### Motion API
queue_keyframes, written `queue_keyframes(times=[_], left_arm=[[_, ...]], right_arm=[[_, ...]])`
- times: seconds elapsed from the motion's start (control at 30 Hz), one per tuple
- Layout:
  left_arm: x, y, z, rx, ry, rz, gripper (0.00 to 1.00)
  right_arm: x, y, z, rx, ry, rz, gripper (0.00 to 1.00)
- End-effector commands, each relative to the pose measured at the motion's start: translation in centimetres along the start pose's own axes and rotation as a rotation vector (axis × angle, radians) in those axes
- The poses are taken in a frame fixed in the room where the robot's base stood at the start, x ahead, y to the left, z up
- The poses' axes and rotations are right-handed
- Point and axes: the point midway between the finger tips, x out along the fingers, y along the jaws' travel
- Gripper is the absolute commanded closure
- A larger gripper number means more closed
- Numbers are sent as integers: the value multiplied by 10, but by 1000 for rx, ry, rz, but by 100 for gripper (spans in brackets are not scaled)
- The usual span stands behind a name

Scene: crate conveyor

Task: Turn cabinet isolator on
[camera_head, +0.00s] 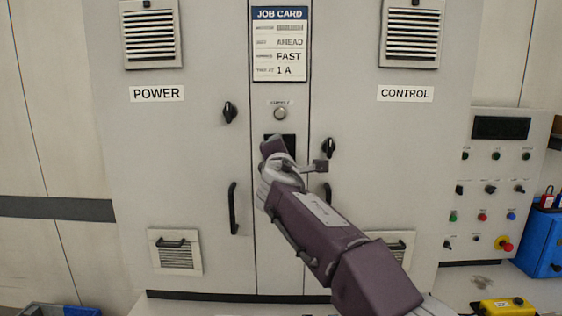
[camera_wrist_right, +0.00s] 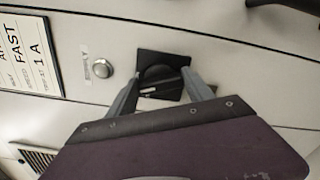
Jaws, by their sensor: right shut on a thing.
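The cabinet isolator is a black rotary handle (camera_wrist_right: 162,80) on a square black plate. In the head view only part of its black plate (camera_head: 289,139) shows, in the narrow middle panel below a round silver lamp or button; my arm hides the rest. In the right wrist view my right gripper (camera_wrist_right: 162,90) has one finger on each side of the handle and is shut on it. A short white mark shows on the handle. My right gripper (camera_head: 275,150) also shows in the head view, against the cabinet front. My left gripper is not in view.
The grey cabinet has a POWER door (camera_head: 157,94) and a CONTROL door (camera_head: 405,94) with dark latches and bar handles. A job card (camera_head: 279,45) hangs above the isolator. A control panel (camera_head: 495,180) with several buttons stands at the right, with a yellow box (camera_head: 500,306) below.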

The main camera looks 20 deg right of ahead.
Motion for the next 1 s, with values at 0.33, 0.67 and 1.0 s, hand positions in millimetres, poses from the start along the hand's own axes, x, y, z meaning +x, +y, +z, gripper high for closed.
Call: queue_keyframes(times=[0.33,0.67,1.0], left_arm=[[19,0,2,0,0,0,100],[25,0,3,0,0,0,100],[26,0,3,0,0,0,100]], right_arm=[[0,-4,-1,250,-1,-1,80],[0,-3,-1,368,-1,-2,80],[0,-3,-1,392,-1,-3,80]])
